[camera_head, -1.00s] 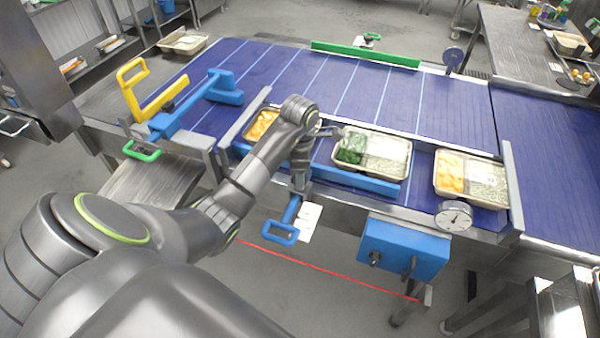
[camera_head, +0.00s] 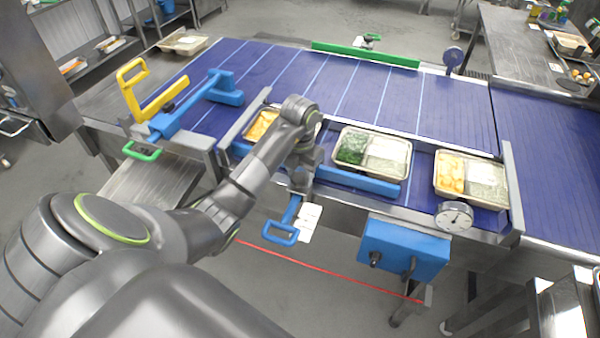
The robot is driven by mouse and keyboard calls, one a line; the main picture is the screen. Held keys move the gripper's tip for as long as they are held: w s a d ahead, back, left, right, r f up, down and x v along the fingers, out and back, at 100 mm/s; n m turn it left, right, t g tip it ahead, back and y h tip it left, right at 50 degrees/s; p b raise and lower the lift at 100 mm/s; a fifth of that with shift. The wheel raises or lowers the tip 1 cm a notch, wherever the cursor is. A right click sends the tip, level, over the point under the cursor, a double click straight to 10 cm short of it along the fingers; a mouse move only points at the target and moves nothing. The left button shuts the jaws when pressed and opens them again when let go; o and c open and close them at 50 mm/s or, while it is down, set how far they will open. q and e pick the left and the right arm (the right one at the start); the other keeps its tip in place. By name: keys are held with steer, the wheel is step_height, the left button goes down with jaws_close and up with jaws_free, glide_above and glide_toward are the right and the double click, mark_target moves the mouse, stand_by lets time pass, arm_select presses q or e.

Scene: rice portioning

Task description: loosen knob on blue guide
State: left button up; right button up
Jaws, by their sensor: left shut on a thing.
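The blue guide (camera_head: 360,182) is a long bar along the conveyor's near edge, in front of the trays. A blue loop handle (camera_head: 282,233) hangs below it on the near side. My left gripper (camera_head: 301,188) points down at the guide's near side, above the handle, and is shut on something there. The knob is hidden behind the gripper, so I cannot see its shape or how far it is turned. My wrist also covers part of the bar. My right gripper is not in view.
Food trays stand on the blue belt (camera_head: 330,75): one partly behind my wrist (camera_head: 262,124), one in the middle (camera_head: 372,152), one at right (camera_head: 470,180). A round dial (camera_head: 454,216) and a blue box (camera_head: 403,248) are at the front. A yellow handle (camera_head: 130,90) stands at left.

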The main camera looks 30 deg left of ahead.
mark_target(299, 176)
arm_select(q)
steer(key=n, duration=0.5)
steer(key=shift+n, duration=2.2)
steer(key=o, duration=1)
steer(key=shift+p, duration=0.3)
step_height(299, 176, up, 12)
steer(key=p, duration=1.1)
